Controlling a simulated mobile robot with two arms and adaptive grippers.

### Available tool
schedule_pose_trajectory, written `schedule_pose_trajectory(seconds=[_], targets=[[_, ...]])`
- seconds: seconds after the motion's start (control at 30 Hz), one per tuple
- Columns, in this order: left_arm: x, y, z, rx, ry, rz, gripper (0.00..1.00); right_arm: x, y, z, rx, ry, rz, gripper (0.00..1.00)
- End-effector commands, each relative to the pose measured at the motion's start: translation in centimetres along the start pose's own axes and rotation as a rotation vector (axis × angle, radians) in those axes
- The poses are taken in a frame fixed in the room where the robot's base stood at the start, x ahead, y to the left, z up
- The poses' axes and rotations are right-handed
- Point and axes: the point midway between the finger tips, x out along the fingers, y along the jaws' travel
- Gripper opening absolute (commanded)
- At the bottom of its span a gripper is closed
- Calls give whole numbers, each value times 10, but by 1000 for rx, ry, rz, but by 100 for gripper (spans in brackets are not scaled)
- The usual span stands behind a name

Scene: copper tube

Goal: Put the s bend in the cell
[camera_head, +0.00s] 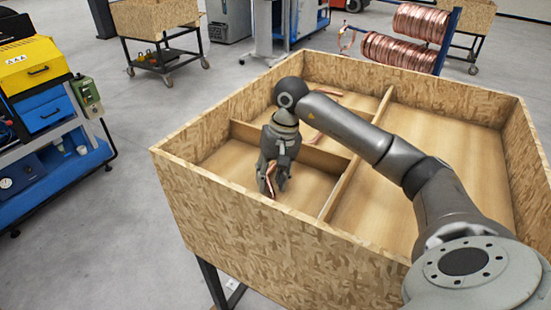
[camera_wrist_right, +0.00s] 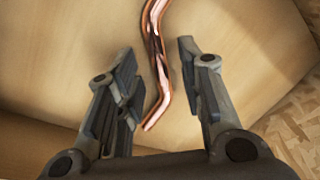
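The s bend is a bent copper tube (camera_wrist_right: 157,60), seen between the two fingers of my right gripper (camera_wrist_right: 158,52) in the right wrist view. There is a gap on both sides of it, so the fingers are open and not touching it. In the head view, my right gripper (camera_head: 272,182) points down inside the near left cell (camera_head: 308,192) of the wooden crate, with the copper tube (camera_head: 269,178) at its fingertips. Whether the tube rests fully on the cell floor is hard to tell. My left gripper is not in view.
The crate (camera_head: 225,235) has wooden dividers (camera_head: 345,187) and a large right compartment (camera_head: 440,150) that looks empty. Another copper piece (camera_head: 315,137) lies in the far left cell, partly hidden by my arm.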

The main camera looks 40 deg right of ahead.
Motion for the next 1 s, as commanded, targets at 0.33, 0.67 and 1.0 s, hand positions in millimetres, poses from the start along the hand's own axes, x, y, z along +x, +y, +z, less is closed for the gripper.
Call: schedule_pose_trajectory(seconds=[0.33, 0.67, 1.0], targets=[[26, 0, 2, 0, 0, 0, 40, -58, 0, -2, 0, 9, -4, 35], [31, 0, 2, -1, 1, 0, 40, -108, 0, -1, 1, 6, -1, 35], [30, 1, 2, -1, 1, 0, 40, -117, 0, 0, 1, 3, -1, 35]])
